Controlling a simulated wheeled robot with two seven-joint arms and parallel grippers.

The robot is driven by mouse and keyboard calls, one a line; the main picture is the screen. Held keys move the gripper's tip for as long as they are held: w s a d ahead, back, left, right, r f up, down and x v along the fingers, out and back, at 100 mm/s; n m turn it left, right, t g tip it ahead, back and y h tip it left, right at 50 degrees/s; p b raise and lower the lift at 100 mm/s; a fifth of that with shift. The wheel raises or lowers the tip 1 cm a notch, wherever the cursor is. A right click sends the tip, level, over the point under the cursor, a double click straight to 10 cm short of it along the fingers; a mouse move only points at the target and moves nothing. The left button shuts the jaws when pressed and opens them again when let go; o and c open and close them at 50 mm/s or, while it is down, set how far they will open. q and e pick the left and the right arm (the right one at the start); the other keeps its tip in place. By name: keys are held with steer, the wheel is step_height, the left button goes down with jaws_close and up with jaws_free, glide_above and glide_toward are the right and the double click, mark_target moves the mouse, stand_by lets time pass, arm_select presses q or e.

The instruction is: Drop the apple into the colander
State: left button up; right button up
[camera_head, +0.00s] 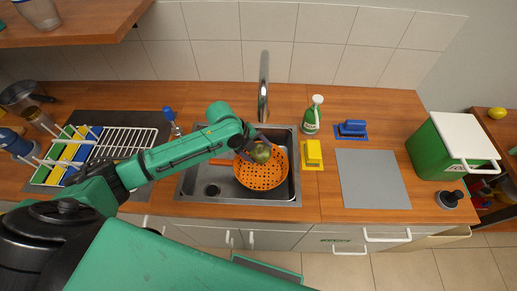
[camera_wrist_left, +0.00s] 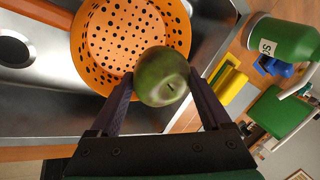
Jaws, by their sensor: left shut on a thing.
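The green apple (camera_head: 261,153) is between the fingers of my left gripper (camera_head: 252,148), which is shut on it. In the left wrist view the apple (camera_wrist_left: 162,77) sits between the two dark fingertips (camera_wrist_left: 160,85). The orange colander (camera_head: 262,176) with dark holes lies in the metal sink basin. It also shows in the left wrist view (camera_wrist_left: 98,62), behind the apple. In the head view the apple overlaps the colander's upper part; its exact height above the colander is hard to tell. My right gripper is not in view.
The steel sink (camera_head: 214,190) holds the colander, with a tall faucet (camera_head: 264,88) behind it. A green bottle (camera_head: 313,115), yellow sponge holder (camera_head: 313,154), blue brush (camera_head: 352,128) and grey mat (camera_head: 371,180) are to the right. A dish rack (camera_head: 125,140) stands left.

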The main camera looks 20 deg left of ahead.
arm_select(q)
steer(key=b, duration=0.6)
glide_above(258, 173)
step_height(258, 173, down, 9)
steer(key=shift+w+d+f, duration=0.1)
steer(key=shift+f, duration=0.1)
steer(key=shift+f, duration=0.1)
steer(key=shift+f, duration=0.35)
steer(key=shift+f, duration=0.1)
steer(key=o, duration=1.3)
steer(key=shift+o, duration=0.2)
steer(key=b+v, duration=0.1)
steer(key=v, duration=1.3)
steer(key=shift+r, duration=0.25)
